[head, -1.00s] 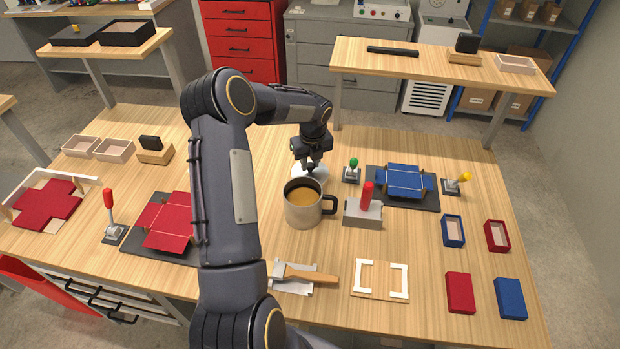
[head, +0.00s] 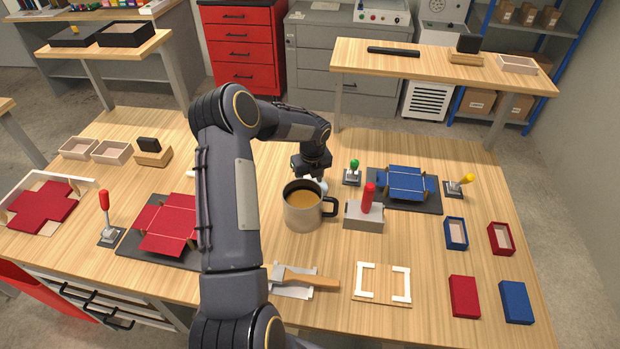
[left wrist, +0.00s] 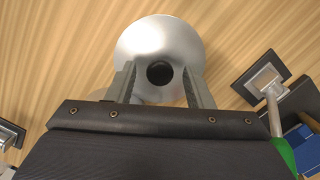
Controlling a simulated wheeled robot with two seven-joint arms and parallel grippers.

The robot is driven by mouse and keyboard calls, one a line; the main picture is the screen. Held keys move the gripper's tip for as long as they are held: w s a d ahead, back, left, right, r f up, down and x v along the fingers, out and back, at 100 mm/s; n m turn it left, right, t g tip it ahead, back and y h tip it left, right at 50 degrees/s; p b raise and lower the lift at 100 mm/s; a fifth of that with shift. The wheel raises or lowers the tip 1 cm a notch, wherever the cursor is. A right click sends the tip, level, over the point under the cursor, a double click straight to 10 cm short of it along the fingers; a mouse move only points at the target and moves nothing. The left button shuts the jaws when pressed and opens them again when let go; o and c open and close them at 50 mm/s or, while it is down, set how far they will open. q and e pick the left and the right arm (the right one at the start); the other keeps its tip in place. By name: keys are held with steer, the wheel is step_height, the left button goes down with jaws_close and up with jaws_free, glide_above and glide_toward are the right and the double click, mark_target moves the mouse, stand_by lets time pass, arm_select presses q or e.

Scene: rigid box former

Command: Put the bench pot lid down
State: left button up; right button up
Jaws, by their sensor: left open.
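The pot lid (left wrist: 160,40) is a round silver disc with a black knob (left wrist: 159,73), seen from above in the left wrist view over bare wood. In the head view only a pale sliver of the lid (head: 323,186) shows behind the pot. My left gripper (left wrist: 158,72) is open, with one finger on each side of the knob and gaps between. In the head view my left gripper (head: 313,178) is low behind the pot, its fingertips mostly hidden. My right gripper is not in view.
A grey block with a red handle (head: 364,213) stands right of the pot. A wooden-handled tool (head: 308,280) lies in front.

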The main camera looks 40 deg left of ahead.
arm_select(q)
step_height(320, 180, up, 3)
steer(key=shift+d+r+p, duration=0.15)
steer(key=shift+r+p, duration=0.05)
steer(key=shift+p, duration=1)
steer(key=s+d+r+n+t, duration=0.1)
steer(key=s+d+r+n, duration=0.2)
steer(key=r, duration=0.6)
steer(key=s+d+r+n, duration=0.2)
steer(key=s+d+r, duration=0.15)
steer(key=r, duration=0.45)
steer(key=s+d+r+n+t+h, duration=0.2)
steer(key=s+d+n, duration=0.6)
steer(key=s+n, duration=0.2)
steer(key=s+d+r+n+t+h, duration=0.2)
steer(key=s+d+n+h, duration=0.1)
steer(key=s+d+n, duration=0.6)
steer(key=s+n, duration=0.1)
steer(key=s, duration=0.2)
steer(key=shift+s, duration=0.35)
